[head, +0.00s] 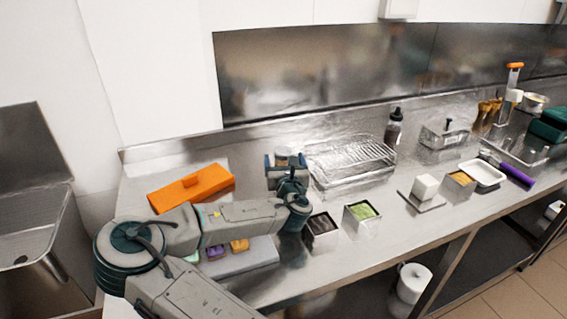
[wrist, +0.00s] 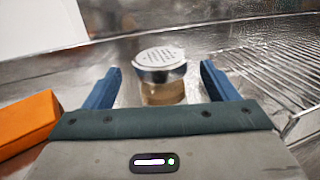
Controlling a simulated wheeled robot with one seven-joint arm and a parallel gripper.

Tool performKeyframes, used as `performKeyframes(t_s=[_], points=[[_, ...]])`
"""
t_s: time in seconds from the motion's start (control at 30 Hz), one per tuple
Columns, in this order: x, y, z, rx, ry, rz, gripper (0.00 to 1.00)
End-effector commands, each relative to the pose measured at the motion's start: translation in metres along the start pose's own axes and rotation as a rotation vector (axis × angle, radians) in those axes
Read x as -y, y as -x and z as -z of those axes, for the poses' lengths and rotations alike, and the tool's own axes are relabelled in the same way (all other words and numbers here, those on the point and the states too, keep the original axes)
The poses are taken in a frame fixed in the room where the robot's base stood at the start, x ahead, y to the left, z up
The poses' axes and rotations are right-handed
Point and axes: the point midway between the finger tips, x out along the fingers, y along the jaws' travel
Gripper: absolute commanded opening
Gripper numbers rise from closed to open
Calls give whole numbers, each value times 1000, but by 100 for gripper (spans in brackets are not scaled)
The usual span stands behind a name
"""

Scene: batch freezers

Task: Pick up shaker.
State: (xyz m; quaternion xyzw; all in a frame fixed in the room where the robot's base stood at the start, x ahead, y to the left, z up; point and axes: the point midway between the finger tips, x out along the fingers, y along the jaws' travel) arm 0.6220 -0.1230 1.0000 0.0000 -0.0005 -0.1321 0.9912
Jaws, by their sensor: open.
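The shaker (wrist: 160,72) is a small jar with a tan body and a silver perforated lid. It stands upright on the steel counter and shows in the wrist view between and a little beyond my fingers. My gripper (wrist: 159,85) is open, with one blue finger to each side of the shaker and a visible gap on both sides. In the head view my gripper (head: 284,163) is at the back of the counter, and the shaker (head: 283,152) is partly hidden behind it. The lower part of the shaker is hidden by the gripper body in the wrist view.
A wire rack on a tray (head: 350,165) stands close to the right of my gripper. An orange box (head: 192,187) lies to the left. Square tins with dark and green (head: 362,210) contents stand in front. A dark bottle (head: 394,128) stands behind the rack.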

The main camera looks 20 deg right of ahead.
Motion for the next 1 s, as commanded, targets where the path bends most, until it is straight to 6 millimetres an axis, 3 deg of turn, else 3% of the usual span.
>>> performKeyframes(t_s=[0.2,0.5,0.7,1.0], points=[[1,-29,0,0,0,0,80],[1,-33,2,-1,1,1,80],[1,-33,1,-1,0,0,31],[1,-33,0,0,0,0,31]])
